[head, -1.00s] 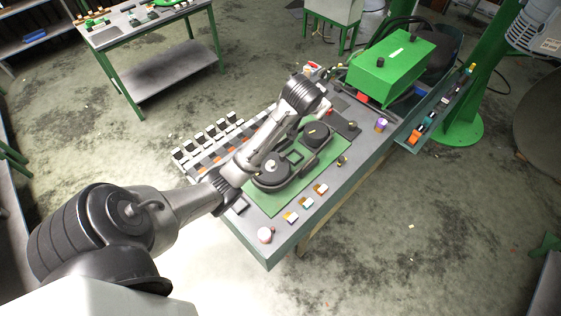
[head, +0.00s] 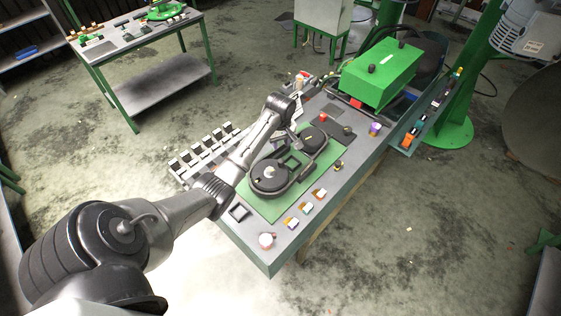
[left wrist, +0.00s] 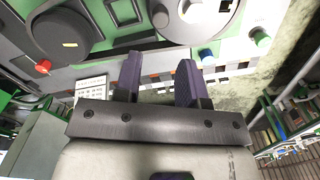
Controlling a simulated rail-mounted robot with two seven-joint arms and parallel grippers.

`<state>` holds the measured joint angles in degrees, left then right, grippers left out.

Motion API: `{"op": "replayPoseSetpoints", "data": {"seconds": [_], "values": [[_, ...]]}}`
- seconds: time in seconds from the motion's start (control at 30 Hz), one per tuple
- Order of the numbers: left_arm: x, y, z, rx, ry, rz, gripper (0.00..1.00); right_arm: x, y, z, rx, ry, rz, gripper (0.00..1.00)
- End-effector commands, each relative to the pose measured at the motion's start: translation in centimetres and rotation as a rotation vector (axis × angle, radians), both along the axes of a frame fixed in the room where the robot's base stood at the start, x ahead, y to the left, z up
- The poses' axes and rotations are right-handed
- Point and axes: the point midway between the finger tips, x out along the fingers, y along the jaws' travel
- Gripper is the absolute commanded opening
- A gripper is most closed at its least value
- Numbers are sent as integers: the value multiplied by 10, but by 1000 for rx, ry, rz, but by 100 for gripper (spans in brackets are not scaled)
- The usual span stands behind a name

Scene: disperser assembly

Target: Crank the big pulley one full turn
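Two dark round pulleys stand on the green board (head: 262,207) on the bench. The nearer pulley (head: 262,183) has a pale knob on top. The farther pulley (head: 314,140) has a small yellow mark, and it shows at upper left in the left wrist view (left wrist: 65,38). I cannot tell for sure which is the big one. My left gripper (head: 295,137) hangs just left of the farther pulley. In the left wrist view its two purple-padded fingers (left wrist: 158,74) are apart with nothing between them. My right gripper is not in view.
A green box (head: 382,72) stands at the bench's far end. A row of white-topped blocks (head: 205,150) lies along the left side. Several small parts (head: 306,208) and a white-topped jar (head: 266,240) sit near the front edge. A red knob (head: 323,117) stands beyond the farther pulley.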

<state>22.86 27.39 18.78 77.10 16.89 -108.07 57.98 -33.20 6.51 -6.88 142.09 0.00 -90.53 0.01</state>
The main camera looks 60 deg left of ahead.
Motion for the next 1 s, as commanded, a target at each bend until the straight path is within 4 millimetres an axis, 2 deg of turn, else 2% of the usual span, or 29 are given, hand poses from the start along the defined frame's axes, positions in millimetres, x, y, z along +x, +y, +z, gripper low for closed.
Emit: {"op": "replayPoseSetpoints", "data": {"seconds": [0.3, 0.5, 0.73, 1.0], "values": [[-1, -1, -60, -2, 3, -3, 37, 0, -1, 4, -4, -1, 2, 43], [-1, -1, -91, -1, 2, -3, 37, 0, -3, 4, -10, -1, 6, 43], [0, 0, -112, 0, 0, -3, 37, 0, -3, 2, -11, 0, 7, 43], [0, 0, -118, 1, -1, -4, 37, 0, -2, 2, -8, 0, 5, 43]]}}
